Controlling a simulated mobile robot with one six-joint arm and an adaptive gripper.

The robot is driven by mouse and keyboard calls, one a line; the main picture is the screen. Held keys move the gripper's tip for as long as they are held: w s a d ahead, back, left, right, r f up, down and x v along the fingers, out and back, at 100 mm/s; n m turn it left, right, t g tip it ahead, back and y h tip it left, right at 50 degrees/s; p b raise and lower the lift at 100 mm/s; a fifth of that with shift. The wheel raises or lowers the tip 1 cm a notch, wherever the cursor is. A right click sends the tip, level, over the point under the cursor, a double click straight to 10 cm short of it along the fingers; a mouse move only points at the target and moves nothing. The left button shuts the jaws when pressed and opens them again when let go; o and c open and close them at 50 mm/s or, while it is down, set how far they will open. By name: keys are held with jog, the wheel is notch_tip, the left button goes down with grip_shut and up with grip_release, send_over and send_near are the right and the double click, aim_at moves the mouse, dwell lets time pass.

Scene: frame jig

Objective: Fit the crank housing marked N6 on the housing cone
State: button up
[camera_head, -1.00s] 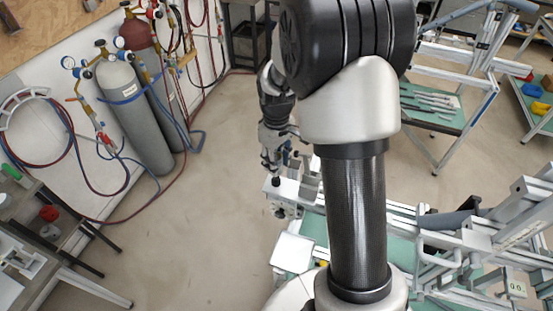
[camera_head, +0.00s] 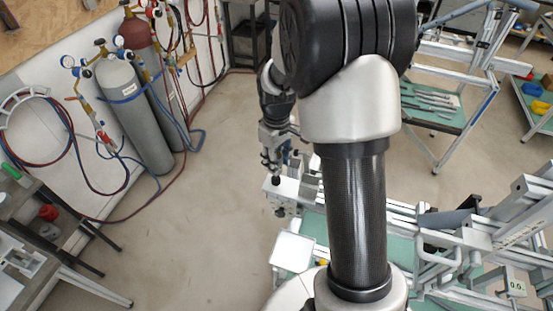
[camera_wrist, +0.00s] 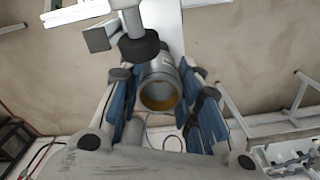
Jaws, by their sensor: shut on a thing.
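My gripper (camera_wrist: 161,88) is shut on a grey metal cylinder, the crank housing (camera_wrist: 157,74), with blue-padded fingers on both sides of it. Its open end, with a brass-coloured inside, faces the wrist camera. A pale mark on its side is too small to read. In the wrist view a dark round knob on a grey stem (camera_wrist: 138,46) stands just left of the housing's far end; I cannot tell whether it is the housing cone. In the head view my gripper (camera_head: 272,160) is at the jig's near-left end, and the housing is not clearly visible there.
The aluminium frame jig (camera_head: 400,212) runs to the right, partly hidden by my arm. A green-topped bench (camera_head: 435,110) stands behind it. Gas cylinders (camera_head: 133,115) and hoses stand along the left wall. The floor left of the jig is clear.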

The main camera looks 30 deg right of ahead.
jog(key=shift+f+b, duration=1.75)
jog(key=shift+f, duration=0.6)
dwell(0.8)
jog(key=shift+r+p, duration=1.6)
jog(key=shift+r, duration=0.65)
jog(key=shift+f+b, duration=1.85)
jog(key=shift+f, duration=0.65)
